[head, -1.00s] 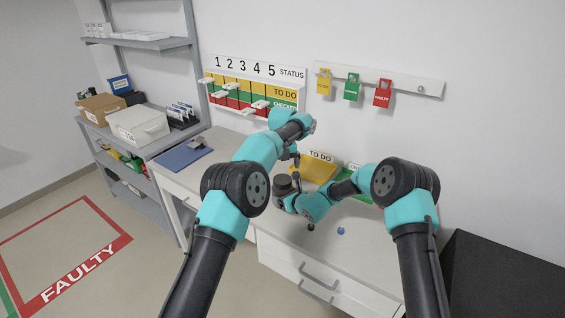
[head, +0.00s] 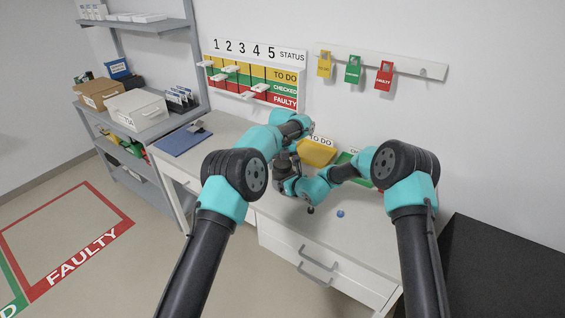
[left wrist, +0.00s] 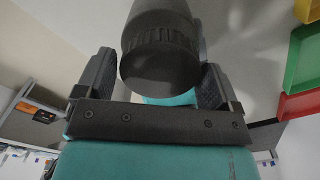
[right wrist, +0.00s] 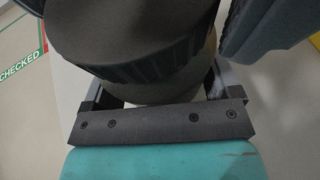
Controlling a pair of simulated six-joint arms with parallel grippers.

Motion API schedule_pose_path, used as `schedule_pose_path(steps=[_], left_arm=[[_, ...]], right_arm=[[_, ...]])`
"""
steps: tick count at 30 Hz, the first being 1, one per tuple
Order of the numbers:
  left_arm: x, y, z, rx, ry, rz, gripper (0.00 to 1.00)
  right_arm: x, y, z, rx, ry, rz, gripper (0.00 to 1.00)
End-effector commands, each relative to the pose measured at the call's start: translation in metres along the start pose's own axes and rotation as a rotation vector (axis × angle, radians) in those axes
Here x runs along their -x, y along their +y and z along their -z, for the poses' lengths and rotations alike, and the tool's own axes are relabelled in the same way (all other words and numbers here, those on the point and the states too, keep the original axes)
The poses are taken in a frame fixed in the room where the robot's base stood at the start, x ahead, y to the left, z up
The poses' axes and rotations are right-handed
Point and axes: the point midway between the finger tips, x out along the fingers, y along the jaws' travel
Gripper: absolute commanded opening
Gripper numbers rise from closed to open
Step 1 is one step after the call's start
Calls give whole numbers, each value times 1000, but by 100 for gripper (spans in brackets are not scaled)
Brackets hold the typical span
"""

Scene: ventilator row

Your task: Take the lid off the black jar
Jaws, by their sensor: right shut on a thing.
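The black jar stands upright on the white worktop, with its dark lid (head: 284,160) on top and partly hidden by my arms. My right gripper (right wrist: 160,88) is shut on the jar body (right wrist: 150,92), below the ridged lid (right wrist: 120,50). My left gripper (left wrist: 152,80) has come in from above. Its fingers are open on either side of the lid (left wrist: 160,55), and whether they touch it is unclear. Parts of the left fingers also show at the top of the right wrist view.
A yellow TO DO tray (head: 317,153) and a green tray (head: 353,170) stand behind my right arm. A small blue item (head: 340,213) and a small dark knob (head: 310,210) are near the front. A blue mat (head: 183,141) lies at the left end.

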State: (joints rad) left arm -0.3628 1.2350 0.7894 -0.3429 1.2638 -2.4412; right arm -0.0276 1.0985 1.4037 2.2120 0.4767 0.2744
Motion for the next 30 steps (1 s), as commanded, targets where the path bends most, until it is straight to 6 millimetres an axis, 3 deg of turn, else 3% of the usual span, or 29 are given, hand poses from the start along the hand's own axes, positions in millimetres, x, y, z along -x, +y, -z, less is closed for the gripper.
schedule_pose_path(steps=[9, 10, 15, 23, 30], left_arm=[[0, 0, 0, 0, 0, 0, 57], [0, 0, 0, 0, 0, 0, 85], [0, 0, 0, 0, 0, 0, 100], [2, 0, 0, 0, 0, 0, 100], [26, 0, 0, 0, -2, 2, 100]], right_arm=[[0, 0, 0, 0, -1, 0, 18], [0, 0, 0, 0, -1, 0, 18], [0, 0, 0, 0, -1, 0, 18], [0, 0, 0, 0, -1, 0, 18], [0, 0, 0, 0, -1, 0, 18]])
